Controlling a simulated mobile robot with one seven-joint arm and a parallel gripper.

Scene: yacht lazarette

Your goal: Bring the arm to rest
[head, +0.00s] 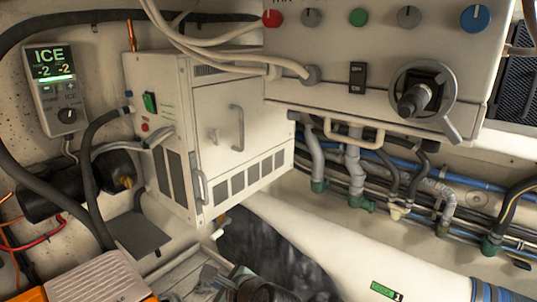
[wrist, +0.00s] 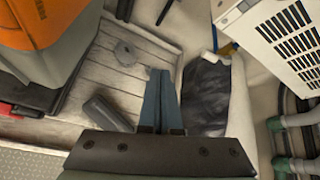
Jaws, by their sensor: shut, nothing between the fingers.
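My gripper (wrist: 159,74) shows in the wrist view with its two blue-grey fingers together, shut and empty. It points down over a light slatted floor panel (wrist: 125,65). A dark grey block-like piece (wrist: 108,112) lies on the panel to the left of the fingers. A dark crumpled opening or bag (wrist: 207,92) is to the right of the fingers. In the head view, a dark part at the bottom centre may be my arm; the fingers cannot be made out there.
A white cabinet (head: 238,125) with handles and vents stands left of centre. A control panel (head: 335,60) with knobs and a black rotary handle hangs at upper right. An ICE controller (head: 55,90) is on the left wall. Pipes and hoses (head: 355,170) run along the right. An orange-edged case (wrist: 45,25) stands left.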

